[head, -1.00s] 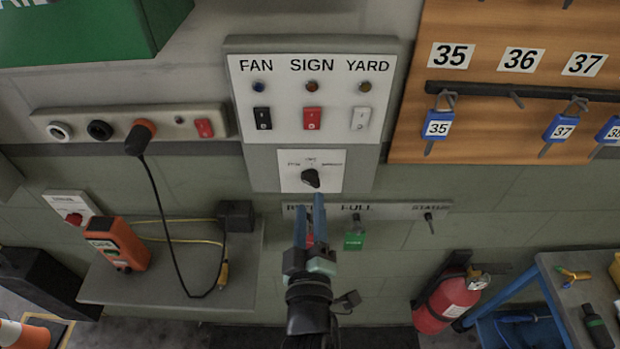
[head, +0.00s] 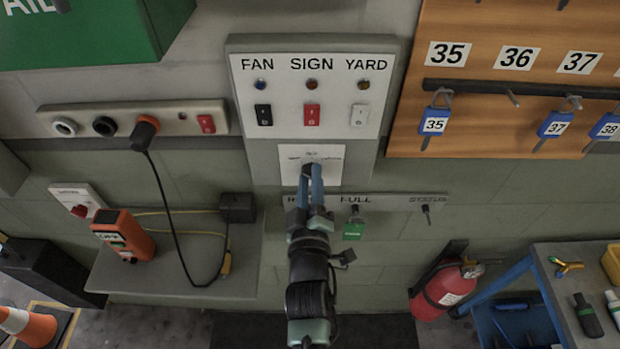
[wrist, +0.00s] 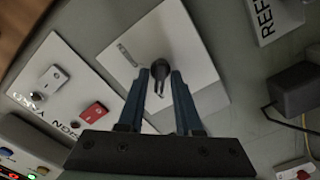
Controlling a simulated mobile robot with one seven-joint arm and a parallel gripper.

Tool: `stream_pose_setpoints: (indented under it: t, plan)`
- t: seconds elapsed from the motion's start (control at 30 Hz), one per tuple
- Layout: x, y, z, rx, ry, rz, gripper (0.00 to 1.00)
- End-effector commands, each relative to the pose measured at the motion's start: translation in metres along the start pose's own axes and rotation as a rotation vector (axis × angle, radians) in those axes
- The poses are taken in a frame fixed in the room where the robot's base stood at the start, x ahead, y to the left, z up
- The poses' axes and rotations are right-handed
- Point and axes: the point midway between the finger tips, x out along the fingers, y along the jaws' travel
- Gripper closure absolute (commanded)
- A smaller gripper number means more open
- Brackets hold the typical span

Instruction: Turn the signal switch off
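A black rotary knob (head: 308,168) sits on a small white plate (head: 333,164) below the FAN, SIGN and YARD panel. The plate's small lettering is too blurred to read now. My gripper (head: 311,176) reaches up to the knob and partly hides it in the head view. In the wrist view the knob (wrist: 158,68) lies between the two blue fingertips of my gripper (wrist: 161,76). The fingers are apart, one on each side of it, with narrow gaps visible. The knob's exact pointing direction is hard to tell.
Above are a black FAN rocker (head: 264,114), a red SIGN rocker (head: 312,115) and a white YARD rocker (head: 360,115). A label rail (head: 395,203) with a green tag (head: 354,231) runs just below. A shelf (head: 165,281) stands at left, a fire extinguisher (head: 444,290) at right.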

Motion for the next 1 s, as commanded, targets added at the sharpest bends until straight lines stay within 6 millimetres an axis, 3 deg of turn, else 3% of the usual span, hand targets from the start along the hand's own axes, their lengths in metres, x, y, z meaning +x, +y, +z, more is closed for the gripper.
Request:
stream_pose_setpoints:
  t: [0.1, 0.53, 1.0]
  plan:
    - [-0.0002, 0.0000, -0.0001, 0.000, 0.000, 0.000, 1.00]
    - [-0.0003, 0.0001, 0.0000, 0.051, 0.000, 0.000, 1.00]
    - [-0.0003, -0.0002, 0.0013, 0.411, 0.001, 0.000, 1.00]
